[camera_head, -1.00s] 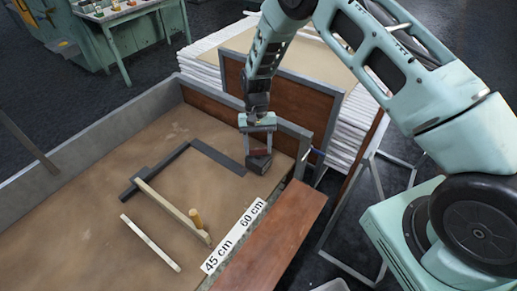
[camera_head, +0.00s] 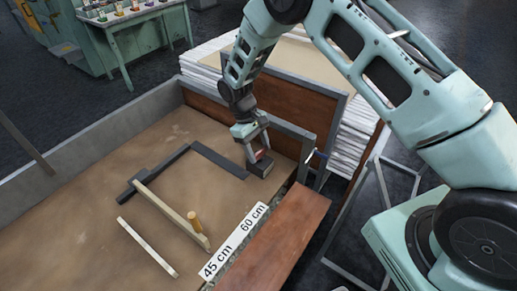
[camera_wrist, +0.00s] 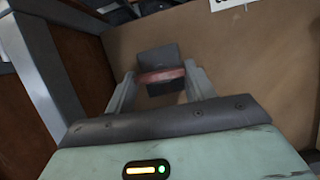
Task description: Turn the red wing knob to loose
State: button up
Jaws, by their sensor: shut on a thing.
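The red wing knob (camera_wrist: 162,75) sits on a dark grey block (camera_wrist: 158,55) and lies between my two fingers in the wrist view. My gripper (camera_wrist: 160,82) is shut on the knob. In the head view my gripper (camera_head: 257,153) is tilted and reaches down to the knob (camera_head: 262,154) at the dark block (camera_head: 262,167), near the right inner corner of the tray. Only a small part of the knob shows there, and the fingers partly hide it.
A dark grey L-shaped frame (camera_head: 215,158) lies on the brown tray bed. A wooden bar (camera_head: 168,213) with a peg (camera_head: 194,222), a pale strip (camera_head: 147,247) and a "45 cm 60 cm" label (camera_head: 235,241) are nearer. Grey and brown walls (camera_head: 310,150) stand close beside my gripper.

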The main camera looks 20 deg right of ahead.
jog(key=shift+n, duration=0.4)
jog(key=o, duration=1)
jog(key=shift+a+b+v, duration=0.15)
jog(key=shift+b+v, duration=0.5)
jog(key=shift+v, duration=3.7)
jog(key=shift+a+b+v, duration=0.1)
jog(key=shift+b+v, duration=0.55)
jog(key=shift+v, duration=3.7)
jog(key=shift+s, duration=0.15)
